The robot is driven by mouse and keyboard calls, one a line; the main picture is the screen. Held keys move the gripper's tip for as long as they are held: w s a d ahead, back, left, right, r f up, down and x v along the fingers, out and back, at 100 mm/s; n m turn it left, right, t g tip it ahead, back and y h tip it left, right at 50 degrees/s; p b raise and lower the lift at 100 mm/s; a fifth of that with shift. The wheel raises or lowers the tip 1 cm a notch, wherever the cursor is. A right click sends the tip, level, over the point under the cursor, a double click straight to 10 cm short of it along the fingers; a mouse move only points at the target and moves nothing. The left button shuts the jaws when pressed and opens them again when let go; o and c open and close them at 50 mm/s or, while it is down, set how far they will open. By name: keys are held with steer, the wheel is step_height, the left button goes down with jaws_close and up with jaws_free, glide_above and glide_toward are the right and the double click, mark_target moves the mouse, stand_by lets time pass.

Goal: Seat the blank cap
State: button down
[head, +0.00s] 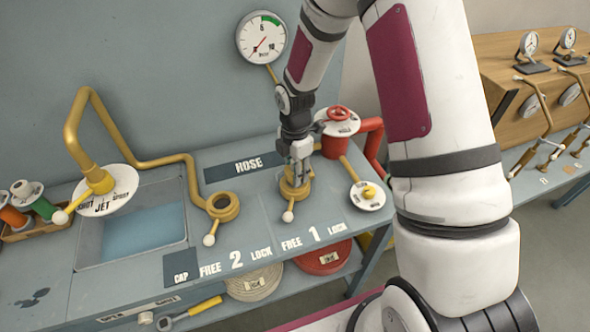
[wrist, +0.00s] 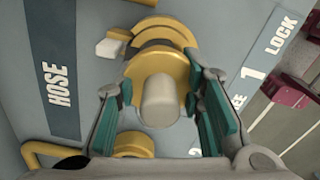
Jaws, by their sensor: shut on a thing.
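The blank cap (wrist: 160,62) is a yellow disc with a pale cylindrical knob. My gripper (wrist: 160,92) is shut on it, with green pads on either side of the knob. In the head view my gripper (head: 297,166) points down over the yellow collar of station 1 (head: 296,191), and hides most of the cap. In the wrist view the cap overlaps the collar (wrist: 180,36); I cannot tell whether they touch. The collar's lever knob (head: 288,216) points toward FREE. The station 2 collar (head: 223,206) is open, its lever knob (head: 209,240) toward FREE.
A yellow pipe (head: 150,161) arches over the sink (head: 140,236) at left. A red valve (head: 340,115) with a red pipe and a white dial (head: 367,195) stand right of my gripper. A gauge (head: 262,38) hangs on the wall behind. The bench front near the labels is clear.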

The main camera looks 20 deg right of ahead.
steer(key=shift+f, duration=0.8)
steer(key=c, duration=1)
jaws_free()
step_height(320, 180, up, 11)
steer(key=shift+r, duration=0.5)
steer(key=shift+r, duration=0.1)
